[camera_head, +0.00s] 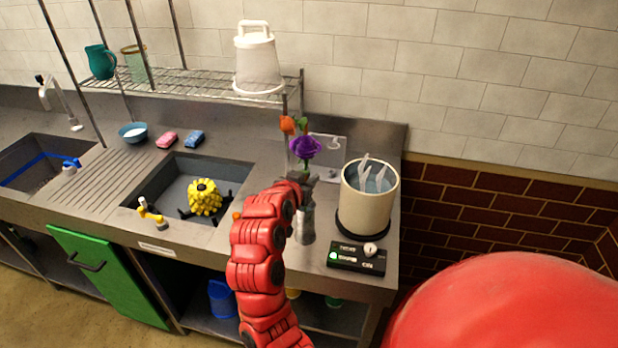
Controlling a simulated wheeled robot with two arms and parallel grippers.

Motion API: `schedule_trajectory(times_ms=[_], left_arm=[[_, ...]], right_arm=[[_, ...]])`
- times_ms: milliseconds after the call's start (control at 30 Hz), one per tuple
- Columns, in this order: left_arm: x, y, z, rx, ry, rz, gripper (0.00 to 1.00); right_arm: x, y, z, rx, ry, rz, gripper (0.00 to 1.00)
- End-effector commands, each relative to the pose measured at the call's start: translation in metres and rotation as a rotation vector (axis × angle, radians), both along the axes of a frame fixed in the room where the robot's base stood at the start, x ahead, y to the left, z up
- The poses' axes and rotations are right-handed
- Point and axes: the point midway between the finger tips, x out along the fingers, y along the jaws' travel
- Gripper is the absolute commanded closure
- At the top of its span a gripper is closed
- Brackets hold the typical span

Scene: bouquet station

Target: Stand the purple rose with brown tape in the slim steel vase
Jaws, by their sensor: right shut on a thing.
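A purple rose (305,147) stands roughly upright, with its bloom just above my right gripper (304,179). My right gripper is shut on the rose's stem; its fingers are small and partly hidden by my red wrist. Any brown tape on the stem is too small or hidden to make out. A slim steel vase (307,226) stands on the counter directly below the gripper, partly covered by my arm. I cannot tell whether the stem's lower end is inside the vase mouth. Orange flowers (288,125) show just behind and left of the rose. My left gripper is out of view.
A cream pot (368,203) with pale wrapped pieces stands right of the vase. A black control box (356,258) sits in front of it. A sink (165,184) with a yellow knobbly thing (205,198) lies left. A wire shelf (200,85) hangs above.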

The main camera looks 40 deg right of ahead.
Motion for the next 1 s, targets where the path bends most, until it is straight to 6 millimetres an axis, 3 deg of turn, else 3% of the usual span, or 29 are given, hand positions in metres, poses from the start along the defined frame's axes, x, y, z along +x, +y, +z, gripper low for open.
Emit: schedule_trajectory(times_ms=[467, 500, 633, 667, 867, 1000], left_arm=[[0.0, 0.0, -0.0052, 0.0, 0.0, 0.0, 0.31], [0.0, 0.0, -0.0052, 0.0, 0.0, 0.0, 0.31], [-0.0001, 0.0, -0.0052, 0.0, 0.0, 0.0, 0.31], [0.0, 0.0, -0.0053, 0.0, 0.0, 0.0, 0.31], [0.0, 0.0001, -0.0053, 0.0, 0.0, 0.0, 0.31], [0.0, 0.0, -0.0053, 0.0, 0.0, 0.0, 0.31]], right_arm=[[0.0, 0.0001, -0.0061, 0.0, 0.0, 0.0, 1.0], [0.0, 0.0001, -0.0061, 0.0, 0.0, 0.0, 0.75], [0.0, 0.0001, -0.0062, 0.0, 0.0, 0.0, 0.51], [0.0, 0.0001, -0.0062, 0.0, 0.0, 0.0, 0.47], [0.0, 0.0001, -0.0062, 0.0, 0.0, 0.0, 0.47], [0.0001, 0.0002, -0.0063, 0.0, 0.0, 0.001, 0.24]])
